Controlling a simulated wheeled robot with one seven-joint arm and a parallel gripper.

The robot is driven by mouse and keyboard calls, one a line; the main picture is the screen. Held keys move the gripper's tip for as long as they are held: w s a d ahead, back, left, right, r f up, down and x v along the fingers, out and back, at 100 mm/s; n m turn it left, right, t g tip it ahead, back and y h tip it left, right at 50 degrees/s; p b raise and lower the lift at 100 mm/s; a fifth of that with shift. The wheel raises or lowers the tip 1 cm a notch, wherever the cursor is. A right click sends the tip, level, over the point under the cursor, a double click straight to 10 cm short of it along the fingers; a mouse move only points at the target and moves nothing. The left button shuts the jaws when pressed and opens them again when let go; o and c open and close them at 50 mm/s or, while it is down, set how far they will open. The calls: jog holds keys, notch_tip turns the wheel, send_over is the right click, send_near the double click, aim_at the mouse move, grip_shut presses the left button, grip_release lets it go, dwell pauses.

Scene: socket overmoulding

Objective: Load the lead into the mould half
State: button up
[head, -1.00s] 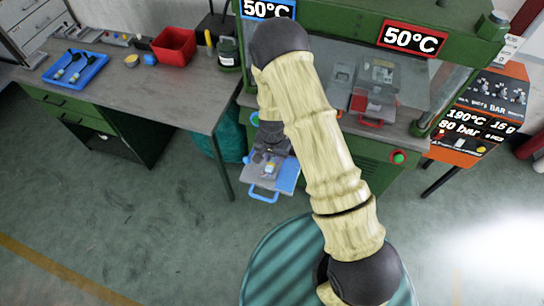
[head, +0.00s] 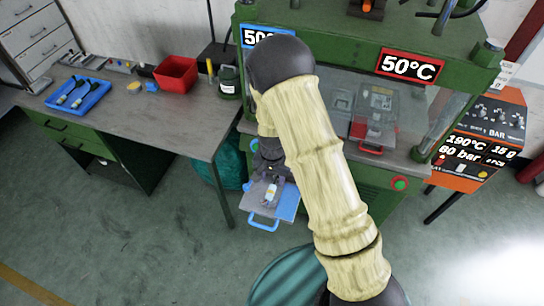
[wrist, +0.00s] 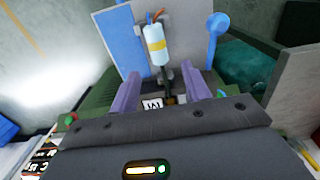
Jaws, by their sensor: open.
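The lead (head: 270,193), with a pale body and a yellow band, lies on the grey mould half (head: 259,192) with the blue handle. In the head view my arm hides much of the gripper. I cannot tell how fully the lead is seated.
The green press stands behind, with a red-handled part (head: 368,138) on its bed. A workbench (head: 150,112) at left holds a blue tray (head: 97,93) with dark-and-white parts and a red bin (head: 176,75). The floor at lower left is clear.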

notch_tip(320, 180, up, 12)
jog(key=b, duration=0.1)
jog(key=shift+r, duration=0.1)
jog(key=shift+d, duration=0.1)
dwell(0.9)
jog(key=s+d+r+n+t, duration=0.2)
jog(key=s+d+r+n, duration=0.2)
jog(key=s+d+r, duration=0.4)
jog(key=s+d, duration=0.4)
jog(key=d, duration=0.1)
jog(key=shift+s+d+r+t, duration=0.15)
jog(key=shift+s+r+t, duration=0.1)
jog(key=shift+t, duration=0.05)
